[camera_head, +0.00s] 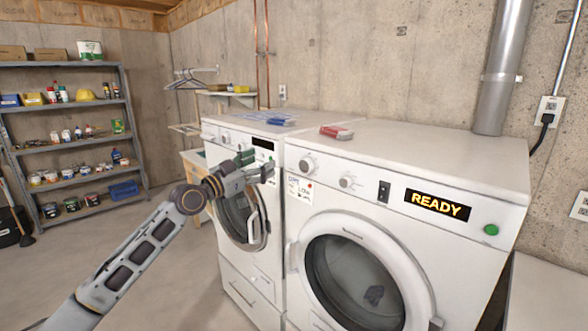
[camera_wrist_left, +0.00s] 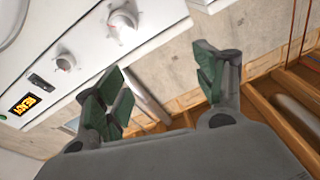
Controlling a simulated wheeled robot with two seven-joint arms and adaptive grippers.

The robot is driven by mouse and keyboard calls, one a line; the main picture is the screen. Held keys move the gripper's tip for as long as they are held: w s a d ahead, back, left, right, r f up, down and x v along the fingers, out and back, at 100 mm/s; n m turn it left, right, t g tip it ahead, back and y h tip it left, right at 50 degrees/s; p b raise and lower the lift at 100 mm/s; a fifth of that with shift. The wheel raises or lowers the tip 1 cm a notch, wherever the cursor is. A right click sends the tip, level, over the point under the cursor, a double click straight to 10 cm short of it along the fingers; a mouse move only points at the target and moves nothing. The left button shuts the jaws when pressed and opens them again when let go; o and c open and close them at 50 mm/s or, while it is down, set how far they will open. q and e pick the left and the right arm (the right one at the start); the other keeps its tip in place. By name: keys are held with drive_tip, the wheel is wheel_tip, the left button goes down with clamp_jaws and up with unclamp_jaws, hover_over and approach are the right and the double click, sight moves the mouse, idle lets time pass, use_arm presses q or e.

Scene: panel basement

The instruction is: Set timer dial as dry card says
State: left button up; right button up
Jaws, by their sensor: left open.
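The dryer (camera_head: 405,205) on the right has two white dials on its front panel. The larger left dial (camera_head: 307,163) also shows in the left wrist view (camera_wrist_left: 122,22). The smaller right dial (camera_head: 347,181) shows there too (camera_wrist_left: 65,62). The dial settings are too small to read. A white card (camera_head: 299,189) with small print and a red mark sits below the left dial; its lower line looks like "LOW". My left gripper (camera_head: 258,167) is open and empty, left of the dials and in front of the neighbouring washer, apart from both dials. My right gripper is out of view.
A lit display (camera_head: 437,204) reads READY, between a dark switch (camera_head: 384,191) and a green button (camera_head: 491,230). The washer (camera_head: 240,180) stands left of the dryer. A red-and-white item (camera_head: 336,132) lies on top. Metal shelving (camera_head: 75,130) stands far left; the floor between is mostly clear.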

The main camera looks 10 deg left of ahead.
use_arm(q)
drive_tip(key=d+f+n+g, duration=0.1)
drive_tip(key=s+d+f+n+g, duration=0.1)
drive_tip(key=f, duration=0.1)
drive_tip(key=shift+s+f+n+g+h, duration=0.2)
drive_tip(key=shift+f+n+g+h, duration=0.1)
drive_tip(key=shift+n+g, duration=0.1)
idle(0.4)
